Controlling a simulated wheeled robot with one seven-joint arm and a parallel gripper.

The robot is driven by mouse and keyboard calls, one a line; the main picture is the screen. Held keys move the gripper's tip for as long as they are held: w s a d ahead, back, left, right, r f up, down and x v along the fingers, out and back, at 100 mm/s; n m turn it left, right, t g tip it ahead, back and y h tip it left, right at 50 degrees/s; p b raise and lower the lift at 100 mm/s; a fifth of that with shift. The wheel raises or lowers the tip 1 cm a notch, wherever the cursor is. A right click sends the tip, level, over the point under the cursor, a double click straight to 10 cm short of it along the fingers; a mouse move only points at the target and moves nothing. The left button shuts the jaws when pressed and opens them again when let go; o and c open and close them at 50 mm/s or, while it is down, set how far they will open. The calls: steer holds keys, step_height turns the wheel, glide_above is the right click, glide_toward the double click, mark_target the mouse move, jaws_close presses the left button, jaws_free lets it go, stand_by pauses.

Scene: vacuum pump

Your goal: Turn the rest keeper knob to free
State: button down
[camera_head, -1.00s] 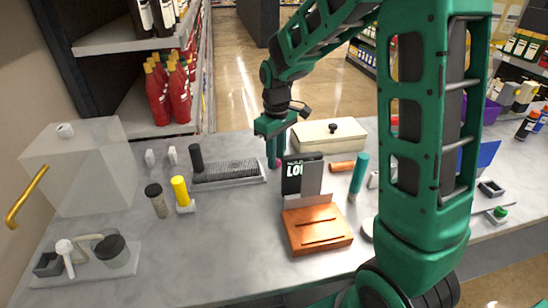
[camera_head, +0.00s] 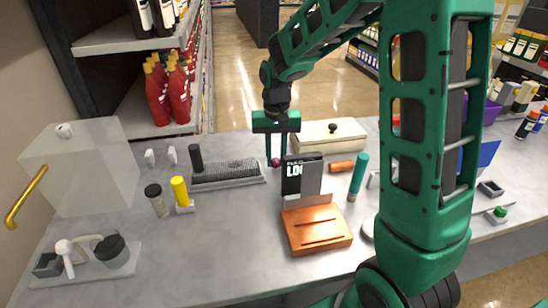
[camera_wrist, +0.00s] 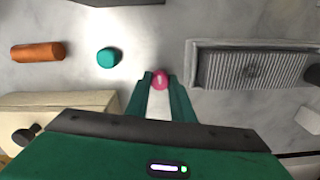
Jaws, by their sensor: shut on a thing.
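A small round pink knob (camera_head: 276,162) stands at the back of the grey counter, to the right of the ribbed tray. It also shows in the wrist view (camera_wrist: 160,79), between my fingertips. No other knob-like thing sits at my fingers, and I see no label on it. My gripper (camera_head: 276,161) points down over it, with a green finger on each side. In the wrist view my gripper (camera_wrist: 160,80) is shut on the pink knob. A pale strip shows between the fingers, below the knob. Any mark for its turned position is too small to read.
The ribbed grey tray (camera_head: 228,172) lies to the left. A cream box (camera_head: 325,136) with a black knob stands behind at right.

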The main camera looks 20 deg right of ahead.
mark_target(275, 159)
steer(key=shift+w+r+m, duration=0.15)
steer(key=shift+w+m, duration=0.05)
steer(key=shift+m, duration=0.3)
steer(key=c, duration=1.7)
jaws_free()
steer(key=shift+o, duration=0.8)
steer(key=shift+s, duration=0.1)
step_height(275, 159, up, 11)
steer(key=shift+f, duration=0.2)
